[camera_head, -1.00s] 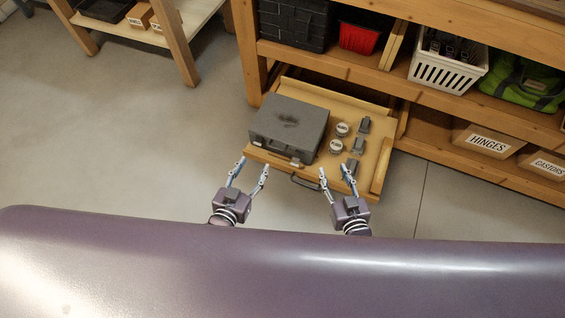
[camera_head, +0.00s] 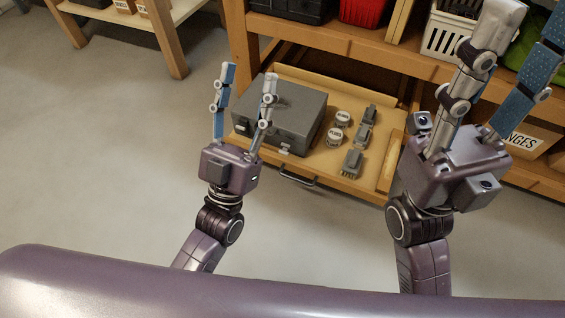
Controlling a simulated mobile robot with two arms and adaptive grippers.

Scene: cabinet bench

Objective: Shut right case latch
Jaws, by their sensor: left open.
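The grey case (camera_head: 283,106) lies with its lid down in the left part of the pulled-out wooden drawer (camera_head: 349,183). Its right latch (camera_head: 285,150) is a small light piece on the front face; I cannot tell whether it is shut. The left end of the case front is partly hidden behind my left gripper. My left gripper (camera_head: 248,76) is open and empty, fingers pointing up the picture, in front of the case's left part. My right gripper (camera_head: 527,18) is open and empty, large and near the camera, well right of the case.
Round tins (camera_head: 334,136) and several small dark grey parts (camera_head: 353,161) stand in the drawer right of the case. The drawer has a dark front handle (camera_head: 299,178). A white basket (camera_head: 447,37) and a red bin (camera_head: 365,12) sit on the shelf above. The floor left is clear.

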